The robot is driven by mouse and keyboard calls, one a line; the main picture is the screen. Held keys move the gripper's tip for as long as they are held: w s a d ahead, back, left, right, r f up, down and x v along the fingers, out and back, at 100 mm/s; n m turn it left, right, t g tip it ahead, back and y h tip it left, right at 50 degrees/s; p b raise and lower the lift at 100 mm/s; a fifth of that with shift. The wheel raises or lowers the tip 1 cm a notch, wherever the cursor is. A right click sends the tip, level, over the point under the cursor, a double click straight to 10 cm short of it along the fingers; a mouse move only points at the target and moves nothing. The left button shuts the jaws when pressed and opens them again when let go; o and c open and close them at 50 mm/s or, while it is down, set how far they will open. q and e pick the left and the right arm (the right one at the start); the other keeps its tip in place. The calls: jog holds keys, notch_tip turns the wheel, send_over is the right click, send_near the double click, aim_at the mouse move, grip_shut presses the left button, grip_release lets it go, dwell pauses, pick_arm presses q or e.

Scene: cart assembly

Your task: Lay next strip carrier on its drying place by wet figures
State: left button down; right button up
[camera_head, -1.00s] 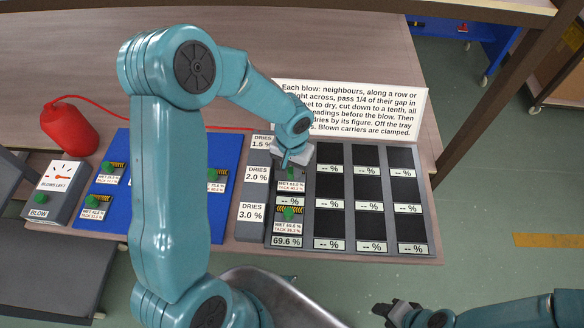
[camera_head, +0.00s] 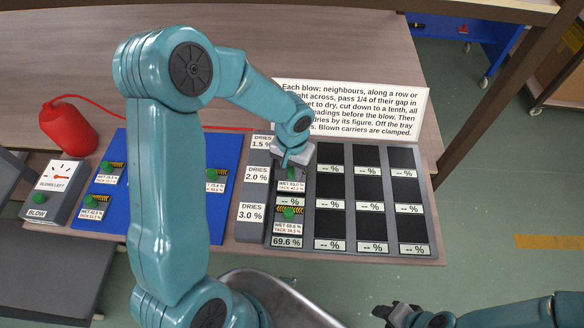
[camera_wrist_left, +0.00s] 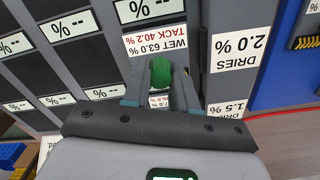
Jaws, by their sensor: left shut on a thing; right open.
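My left gripper (camera_head: 287,164) is shut on the green knob (camera_wrist_left: 161,73) of a strip carrier. Its label (camera_wrist_left: 157,42) reads WET 63.0 %, TACK 40.2 %. The carrier is over the middle cell of the drying tray's left column, beside the DRIES 2.0 % sign (camera_head: 256,177). I cannot tell whether it rests on the tray. Another carrier (camera_head: 289,212), WET 69.6 %, sits in the bottom cell, whose display reads 69.6 %. The top cell is mostly hidden by my gripper. My right gripper (camera_head: 391,312) is open and empty at the bottom edge.
The other tray (camera_head: 348,170) columns are empty, with dashes on their displays. Carriers (camera_head: 110,170) remain on the blue board (camera_head: 190,232), partly hidden by my left arm. A blower box (camera_head: 52,190), a red bulb (camera_head: 68,130) and a sign (camera_head: 352,110) stand around.

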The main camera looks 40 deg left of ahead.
pick_arm(q)
jog(key=shift+f, duration=0.1)
jog(key=shift+f+b, duration=0.7)
jog(key=shift+b, duration=0.15)
jog(key=c, duration=0.8)
grip_release()
notch_tip(320, 180, up, 16)
jog(key=p, duration=0.1)
jog(key=shift+r+p, duration=0.25)
jog(key=shift+p, duration=0.05)
jog(key=shift+s+f, duration=0.1)
